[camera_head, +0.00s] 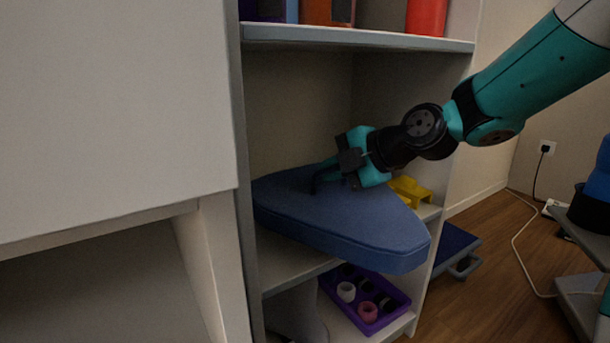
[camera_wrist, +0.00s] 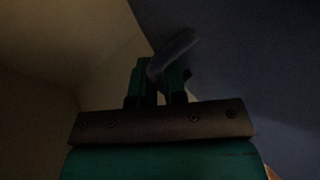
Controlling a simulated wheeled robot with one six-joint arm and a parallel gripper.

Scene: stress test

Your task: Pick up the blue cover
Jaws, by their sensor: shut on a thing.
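The blue cover (camera_head: 345,222) is a thick, flat lid-like piece with a dark handle (camera_head: 321,181) on its top. It sits on the middle shelf of the white shelf unit and its near right end sticks out past the shelf edge. My gripper (camera_head: 326,176) is at the handle and shut on it. In the wrist view the teal fingers (camera_wrist: 158,82) close around the dark looped handle (camera_wrist: 174,54). The cover's dark blue surface (camera_wrist: 250,60) fills the right of that view. Whether the cover's far part touches the shelf is hidden.
A yellow object (camera_head: 411,191) lies right behind the cover on the shelf. A purple tray (camera_head: 390,296) with small round pieces is on the shelf below. The upper shelf (camera_head: 360,38) is above my gripper. A white cabinet (camera_head: 110,110) stands close on the left.

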